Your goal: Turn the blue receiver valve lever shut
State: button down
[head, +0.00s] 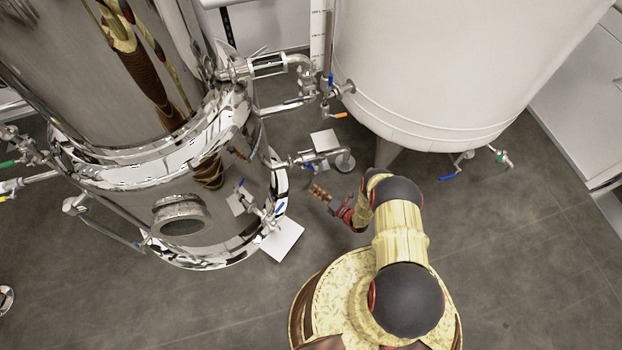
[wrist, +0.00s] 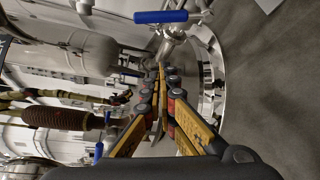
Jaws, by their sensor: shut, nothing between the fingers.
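A blue valve lever (head: 279,208) sits on a short pipe low on the polished steel tank (head: 215,225). In the wrist view a blue lever (wrist: 161,17) lies crosswise at the top, on a steel valve body (wrist: 172,46); it looks like the same one. My gripper (head: 313,187) is to the right of and above that lever in the head view. In the wrist view my gripper (wrist: 161,72) has its fingertips together and empty, below the lever and apart from it. Which blue lever is the receiver's is not marked.
Another blue lever (head: 309,167) is on a pipe beside my gripper. More valves with blue handles are on the white tank (head: 430,70), one handle (head: 447,177) beneath it.

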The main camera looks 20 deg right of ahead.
aim_at(312, 169)
jog(key=b+x, duration=0.4)
jog(key=x, duration=0.6)
jog(key=shift+w+d+r, duration=0.1)
jog(key=shift+d+r, duration=0.15)
jog(key=shift+d, duration=0.35)
jog(key=shift+w+d+r, duration=0.1)
jog(key=shift+d+r, duration=0.15)
jog(key=shift+d, duration=0.4)
jog(key=shift+w+d+r, duration=0.1)
jog(key=shift+d+r, duration=0.1)
jog(key=shift+d, duration=0.4)
